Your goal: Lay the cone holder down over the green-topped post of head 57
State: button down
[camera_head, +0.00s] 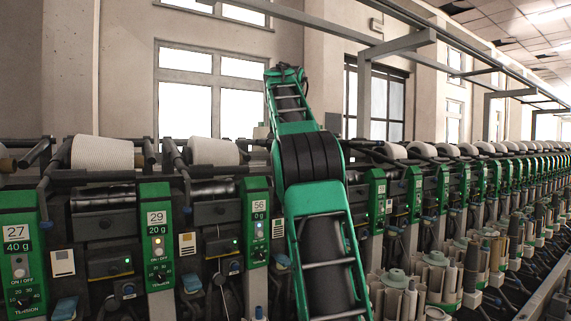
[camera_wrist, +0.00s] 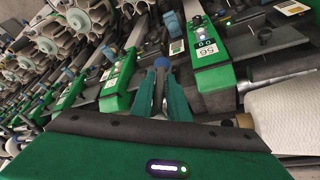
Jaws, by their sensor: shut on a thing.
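My gripper (camera_wrist: 160,88) shows in the wrist view, its green fingers shut on the grey bar of the cone holder, whose blue tip (camera_wrist: 161,63) sticks out beyond them. To the right is the green-topped post of head 56 (camera_wrist: 208,58), which also shows in the head view (camera_head: 257,222). Left of the fingers is the neighbouring green-topped post (camera_wrist: 119,84); its place in the row fits head 57, but its label is too small to read. The held holder appears raised, apart from that post. In the head view my arm hides my gripper and the held holder.
A white yarn cone (camera_wrist: 285,112) lies close on the right in the wrist view. Heads 27 (camera_head: 20,250) and 29 (camera_head: 156,235) stand left in the head view. A row of similar heads recedes right. Bobbin fixtures (camera_head: 435,275) stand low in front.

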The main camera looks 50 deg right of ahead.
jog(key=shift+s+f, duration=0.1)
jog(key=shift+s, duration=0.2)
jog(key=c, duration=1.8)
grip_release()
jog(key=shift+s, duration=0.1)
jog(key=shift+w+a, duration=0.1)
jog(key=shift+w, duration=0.1)
jog(key=shift+r, duration=0.25)
jog(key=shift+v, duration=1.3)
jog(key=shift+s+a, duration=1.05)
jog(key=shift+a, duration=0.3)
jog(key=shift+s+a, duration=1.1)
jog(key=shift+a, duration=0.25)
jog(key=shift+s+a, duration=1.05)
jog(key=shift+a, duration=0.3)
jog(key=shift+s+a, duration=0.4)
